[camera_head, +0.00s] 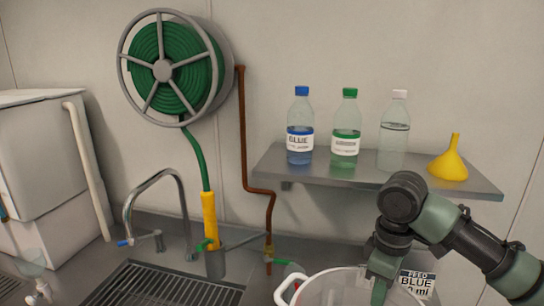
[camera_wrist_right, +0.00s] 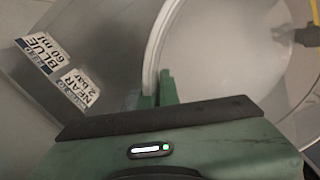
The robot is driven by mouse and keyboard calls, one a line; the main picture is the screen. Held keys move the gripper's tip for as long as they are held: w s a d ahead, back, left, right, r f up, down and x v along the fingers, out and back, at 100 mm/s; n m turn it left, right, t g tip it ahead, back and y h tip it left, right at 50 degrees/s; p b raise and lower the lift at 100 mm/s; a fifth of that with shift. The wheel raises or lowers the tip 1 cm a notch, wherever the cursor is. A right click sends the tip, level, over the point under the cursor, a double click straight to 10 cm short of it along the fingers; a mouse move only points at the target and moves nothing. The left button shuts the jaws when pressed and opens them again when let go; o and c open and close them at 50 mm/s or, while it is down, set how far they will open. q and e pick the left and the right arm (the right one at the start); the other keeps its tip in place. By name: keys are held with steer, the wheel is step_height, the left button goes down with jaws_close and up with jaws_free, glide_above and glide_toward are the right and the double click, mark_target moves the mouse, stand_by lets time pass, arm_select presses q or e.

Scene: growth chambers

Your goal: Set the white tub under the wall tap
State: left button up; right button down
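The white tub (camera_head: 335,291) is at the bottom of the head view, cut off by the frame edge, with a handle at its left. Its pale inside also fills the right of the wrist view (camera_wrist_right: 225,65). My right gripper (camera_head: 380,288) is over the tub's rim; in the wrist view its fingers (camera_wrist_right: 159,92) close on the rim. The wall tap (camera_head: 268,252) is at the foot of a copper pipe, with a green part beside it, just left of and behind the tub. Its outlet is hard to make out. My left gripper is not in view.
A gooseneck tap (camera_head: 160,180) stands behind the sink grate (camera_head: 165,287). A hose reel (camera_head: 165,68) hangs above. A shelf (camera_head: 300,172) holds three bottles and a yellow funnel (camera_head: 449,160). A label reading "BLUE" (camera_head: 417,283) shows behind the tub and in the wrist view.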

steer(key=s+a+f+m, duration=0.1)
steer(key=s+f+m, duration=0.1)
steer(key=s+m, duration=0.1)
steer(key=s+a+f+m, duration=0.1)
steer(key=s+f+m, duration=0.1)
steer(key=s, duration=0.4)
steer(key=s+a+f+m+b, duration=0.1)
steer(key=s+f+m, duration=0.1)
steer(key=s+m, duration=0.2)
steer(key=shift+s+a+f+m, duration=0.2)
steer(key=shift+s+f+m, duration=0.15)
steer(key=shift+m, duration=0.25)
steer(key=shift+w+d+r, duration=0.1)
steer(key=shift+w+r, duration=0.05)
